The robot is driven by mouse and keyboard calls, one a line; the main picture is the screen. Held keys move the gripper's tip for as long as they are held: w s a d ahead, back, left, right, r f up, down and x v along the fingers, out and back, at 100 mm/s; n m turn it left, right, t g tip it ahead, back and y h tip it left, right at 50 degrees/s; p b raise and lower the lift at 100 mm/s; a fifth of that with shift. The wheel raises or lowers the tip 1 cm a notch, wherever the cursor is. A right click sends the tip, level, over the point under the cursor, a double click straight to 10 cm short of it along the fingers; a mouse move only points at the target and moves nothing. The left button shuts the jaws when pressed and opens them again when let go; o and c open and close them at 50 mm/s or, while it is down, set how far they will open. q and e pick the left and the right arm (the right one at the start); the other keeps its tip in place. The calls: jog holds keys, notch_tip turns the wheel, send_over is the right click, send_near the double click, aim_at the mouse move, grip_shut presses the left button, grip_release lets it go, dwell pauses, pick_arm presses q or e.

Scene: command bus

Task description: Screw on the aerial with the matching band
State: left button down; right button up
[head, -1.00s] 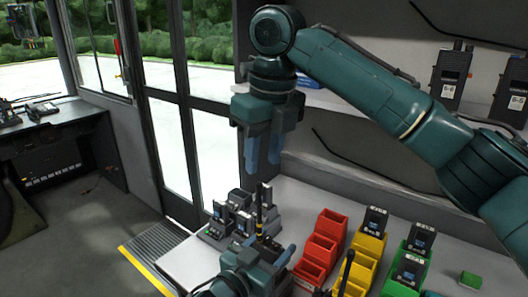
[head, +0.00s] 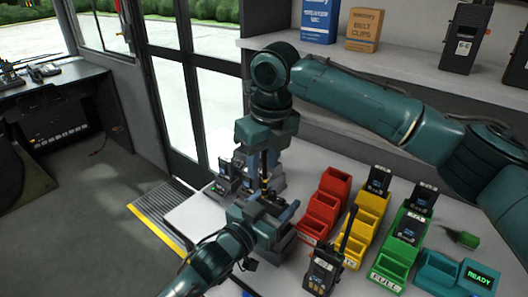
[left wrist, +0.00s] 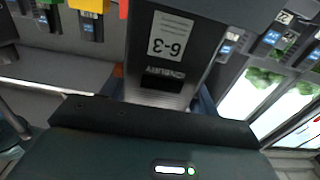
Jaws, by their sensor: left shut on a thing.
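My left gripper (head: 272,218) is shut on a dark radio (left wrist: 150,75), which fills the middle of the left wrist view and carries a white label that seems to read 6-3. In the head view the gripper and arm hide most of this radio. A thin black aerial with a yellow band (head: 264,182) stands upright just above the left gripper. I cannot tell whether it touches the held radio. My right gripper (head: 264,160) points down from above, its blue fingers beside the aerial's upper part. Whether they close on it is unclear.
Red bins (head: 322,205), yellow bins (head: 363,215) and green bins (head: 398,250) stand right of the grippers, some with radios. Another radio (head: 322,268) with a tall aerial stands in front. A teal unit (head: 455,275) shows READY. A shelf (head: 400,62) runs behind.

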pick_arm(q)
jog(key=shift+s+d+f, duration=0.15)
pick_arm(e)
jog(key=shift+c, duration=0.5)
grip_shut()
